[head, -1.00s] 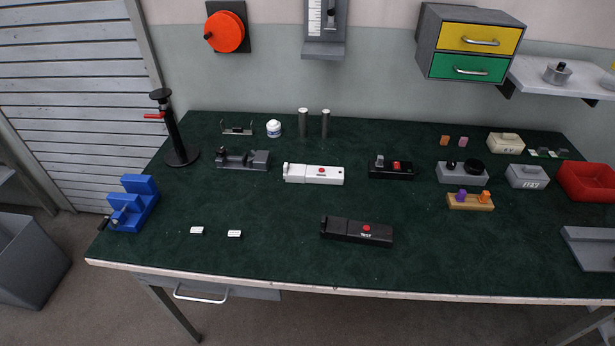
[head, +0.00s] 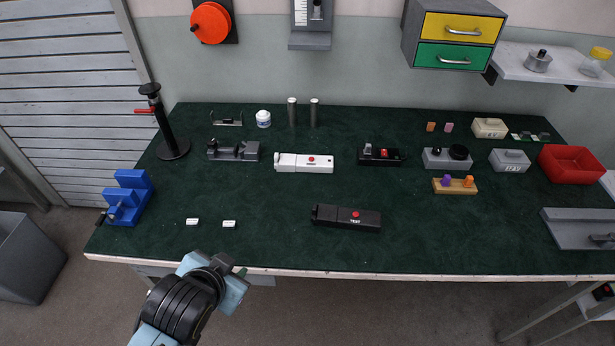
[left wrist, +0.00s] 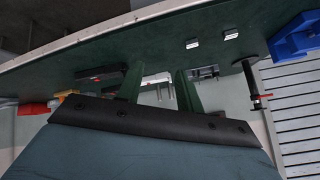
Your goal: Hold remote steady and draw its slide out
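Two remote-like bodies with red buttons lie on the green bench mat; I cannot tell which one the task means. The white one (head: 304,163) lies mid-bench. The black one marked TEST (head: 346,218) lies nearer the front edge. Both look closed, with no slide visibly drawn out. My left gripper (head: 238,278) is at the bench's front edge, left of and in front of both, touching neither. In the left wrist view its two green fingers (left wrist: 158,86) stand apart with nothing held; a white object shows in the gap beyond them. My right gripper is not in view.
Two small white blocks (head: 192,221) lie front left, near a blue vise (head: 128,198). A black device with a red button (head: 381,155) and a grey fixture (head: 233,151) flank the white remote. A red bin (head: 571,164) stands at right.

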